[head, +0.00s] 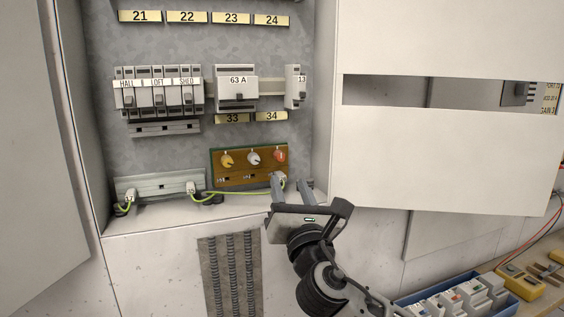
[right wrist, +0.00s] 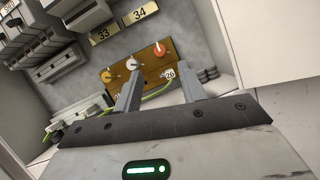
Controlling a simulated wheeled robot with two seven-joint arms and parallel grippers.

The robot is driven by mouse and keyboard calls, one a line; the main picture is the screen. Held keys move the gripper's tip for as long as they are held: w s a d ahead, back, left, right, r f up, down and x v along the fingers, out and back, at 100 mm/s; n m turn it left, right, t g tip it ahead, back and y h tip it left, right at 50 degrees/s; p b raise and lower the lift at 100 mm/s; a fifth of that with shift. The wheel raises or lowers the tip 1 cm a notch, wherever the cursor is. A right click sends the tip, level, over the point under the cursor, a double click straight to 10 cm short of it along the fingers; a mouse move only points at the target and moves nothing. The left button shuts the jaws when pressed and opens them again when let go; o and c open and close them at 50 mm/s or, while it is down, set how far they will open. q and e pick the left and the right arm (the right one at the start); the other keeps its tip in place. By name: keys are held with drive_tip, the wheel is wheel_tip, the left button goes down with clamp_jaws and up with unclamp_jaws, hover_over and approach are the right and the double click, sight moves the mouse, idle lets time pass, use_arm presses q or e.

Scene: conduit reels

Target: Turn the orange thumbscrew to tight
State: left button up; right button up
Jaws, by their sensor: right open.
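A brown terminal board (head: 240,178) stands in the cabinet's lower part with three knobs in a row. The right one is the orange-red thumbscrew (head: 280,155); it also shows in the right wrist view (right wrist: 159,49). The middle knob is white (head: 254,159) and the left one yellow-orange (head: 227,161). My right gripper (head: 291,183) is open and empty, just below and in front of the board's right end. In the right wrist view its fingers (right wrist: 158,80) point toward the board, apart from the thumbscrew. My left gripper is out of view.
Green-yellow wires run along the ledge past a grounding bar (head: 160,185). Breakers (head: 158,90) and a 63 A switch (head: 236,88) sit above. The open cabinet door (head: 440,150) stands at right. A blue bin (head: 460,300) of parts is at lower right.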

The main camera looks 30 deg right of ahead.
sight(281, 160)
drive_tip(key=x, duration=0.7)
drive_tip(key=shift+w+d+r, duration=0.1)
drive_tip(key=shift+w+d, duration=0.05)
drive_tip(key=shift+w, duration=0.15)
clamp_jaws()
